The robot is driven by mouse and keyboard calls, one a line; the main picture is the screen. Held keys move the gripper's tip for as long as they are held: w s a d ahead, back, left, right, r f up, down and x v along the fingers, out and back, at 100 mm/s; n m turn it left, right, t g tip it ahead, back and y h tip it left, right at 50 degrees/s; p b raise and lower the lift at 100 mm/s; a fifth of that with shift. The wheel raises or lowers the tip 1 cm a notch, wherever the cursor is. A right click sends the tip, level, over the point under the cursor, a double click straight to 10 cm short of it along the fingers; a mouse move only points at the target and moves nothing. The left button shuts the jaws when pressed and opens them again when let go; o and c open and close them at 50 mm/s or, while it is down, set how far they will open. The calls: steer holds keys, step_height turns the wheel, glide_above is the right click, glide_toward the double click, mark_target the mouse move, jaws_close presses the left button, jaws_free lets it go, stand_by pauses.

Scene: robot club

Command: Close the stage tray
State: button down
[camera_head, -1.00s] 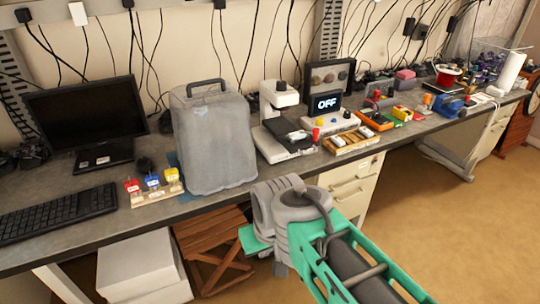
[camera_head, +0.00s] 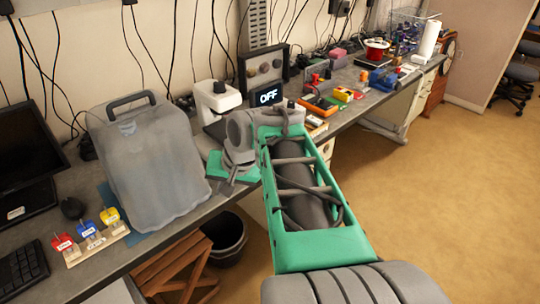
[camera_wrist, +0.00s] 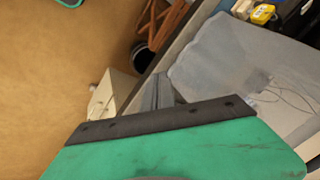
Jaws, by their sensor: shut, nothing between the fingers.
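The white microscope-like device (camera_head: 217,97) stands on the bench against the wall, right of the grey translucent cover. Its upper head shows in the head view. My wrist and arm hide most of its lower part, so I cannot tell how far the stage tray stands out. My gripper (camera_head: 232,172) is at the bench's front edge, before the device and just right of the cover. In the wrist view my gripper (camera_wrist: 161,92) shows grey fingers beyond a dark strip and green housing. They are shut and empty. The stage tray is not identifiable there.
The grey translucent cover (camera_head: 150,165) stands close left of my gripper; it also fills the right of the wrist view (camera_wrist: 235,65). A wooden stool (camera_head: 178,268) and dark bin (camera_head: 226,238) are below.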

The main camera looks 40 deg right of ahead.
steer(key=s+d+r+m+t, duration=0.1)
steer(key=s+d+r+m, duration=0.15)
steer(key=d, duration=0.45)
steer(key=s+d+r+m+t, duration=0.1)
steer(key=s+d+m, duration=0.1)
steer(key=d+m, duration=0.35)
steer(key=s+d+r+m+t, duration=0.1)
steer(key=s+d+m, duration=0.1)
steer(key=d, duration=0.6)
steer(key=w+d+r+x, duration=0.1)
steer(key=w+x, duration=0.1)
steer(key=x, duration=1)
steer(key=shift+w+a+h, duration=0.2)
steer(key=shift+a+h, duration=0.1)
steer(key=shift+a, duration=0.05)
steer(key=shift+r, duration=0.1)
